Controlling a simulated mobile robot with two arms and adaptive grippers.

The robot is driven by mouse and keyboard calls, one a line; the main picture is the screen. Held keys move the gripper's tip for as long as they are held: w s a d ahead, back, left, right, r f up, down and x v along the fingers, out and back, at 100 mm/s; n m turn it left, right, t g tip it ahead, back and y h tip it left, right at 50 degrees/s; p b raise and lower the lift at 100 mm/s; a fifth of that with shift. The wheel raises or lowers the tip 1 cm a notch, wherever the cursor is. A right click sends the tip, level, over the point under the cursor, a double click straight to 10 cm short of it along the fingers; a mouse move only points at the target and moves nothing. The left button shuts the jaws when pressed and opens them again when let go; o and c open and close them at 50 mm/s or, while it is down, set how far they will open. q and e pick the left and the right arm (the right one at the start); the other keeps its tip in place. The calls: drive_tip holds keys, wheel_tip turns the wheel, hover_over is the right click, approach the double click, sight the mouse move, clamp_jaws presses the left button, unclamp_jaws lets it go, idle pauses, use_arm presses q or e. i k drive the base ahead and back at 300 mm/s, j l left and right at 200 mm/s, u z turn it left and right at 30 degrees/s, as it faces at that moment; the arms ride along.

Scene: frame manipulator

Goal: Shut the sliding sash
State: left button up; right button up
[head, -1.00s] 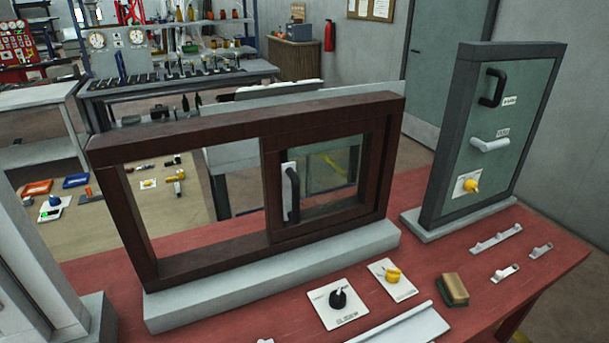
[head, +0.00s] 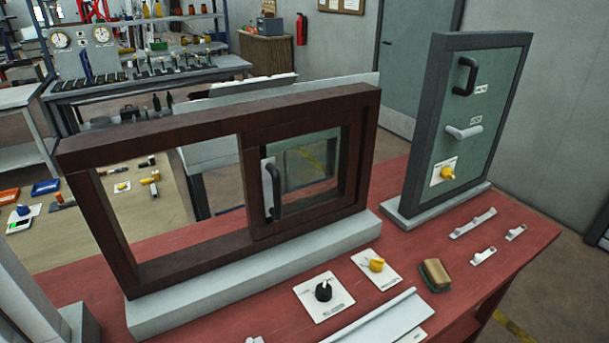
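A dark brown window frame (head: 140,274) stands upright on a pale grey base (head: 240,280) on the red table. Its sliding sash (head: 252,190) sits in the right part of the frame, and the left part is an open gap. The sash has a glass pane and a black upright handle (head: 273,190) on a pale plate along its left stile. Neither of my grippers shows in the head view.
A grey-green panel (head: 465,120) with a black handle, a lever and a yellow knob stands at the right of the red table (head: 425,235). A black knob plate (head: 323,297), a yellow knob plate (head: 376,266), a sponge-like block (head: 435,275) and a pale bar (head: 380,318) lie in front.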

sight(276, 219)
drive_tip(key=k+l+z, duration=0.15)
drive_tip(key=l, duration=0.15)
drive_tip(key=k+l+z, duration=0.15)
drive_tip(key=l, duration=0.15)
drive_tip(key=k+l+z, duration=0.2)
drive_tip(key=l, duration=0.15)
drive_tip(key=l+z, duration=0.15)
drive_tip(key=l, duration=0.15)
drive_tip(key=k, duration=0.05)
